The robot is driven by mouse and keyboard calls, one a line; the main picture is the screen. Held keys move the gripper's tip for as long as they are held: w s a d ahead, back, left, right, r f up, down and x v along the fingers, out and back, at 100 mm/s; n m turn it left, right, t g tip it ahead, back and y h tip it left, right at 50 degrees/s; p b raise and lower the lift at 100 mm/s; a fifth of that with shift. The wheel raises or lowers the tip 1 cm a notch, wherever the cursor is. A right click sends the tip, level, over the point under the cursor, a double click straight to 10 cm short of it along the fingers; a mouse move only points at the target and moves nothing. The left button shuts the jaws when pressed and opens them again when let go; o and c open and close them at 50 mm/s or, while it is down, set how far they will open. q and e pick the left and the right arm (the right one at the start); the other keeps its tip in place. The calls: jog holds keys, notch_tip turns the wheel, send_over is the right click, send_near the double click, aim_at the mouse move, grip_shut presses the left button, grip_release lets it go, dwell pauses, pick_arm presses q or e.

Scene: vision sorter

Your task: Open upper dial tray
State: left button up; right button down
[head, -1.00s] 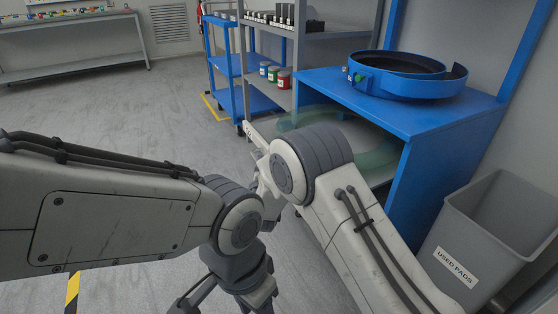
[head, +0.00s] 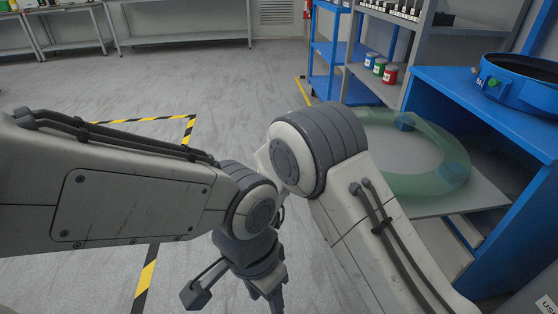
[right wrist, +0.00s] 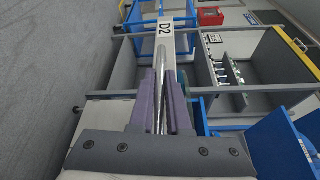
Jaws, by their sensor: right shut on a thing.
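The grey dial tray (head: 487,192) sticks out from the front of the blue bench (head: 500,110). It carries a translucent green ring (head: 440,190) with blue blocks on it. In the right wrist view, a pale tray front labelled D2 (right wrist: 166,28) runs away from me. My right gripper (right wrist: 162,90) is shut on a shiny handle bar (right wrist: 163,65) along that front. In the head view my right arm hides this gripper and the tray's near left part. My left gripper (head: 245,290) hangs empty over the floor at the bottom; its jaw opening is unclear.
A blue bowl feeder (head: 525,82) sits on the bench top. Red, green and blue cans (head: 380,68) stand on a grey shelf beside a blue cart (head: 330,50). Striped floor tape (head: 147,275) lies at left. The floor behind the arms is clear.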

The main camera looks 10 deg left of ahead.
jog(key=shift+a, duration=0.3)
jog(key=c, duration=0.9)
grip_release()
jog(key=shift+w, duration=0.1)
jog(key=shift+r, duration=0.1)
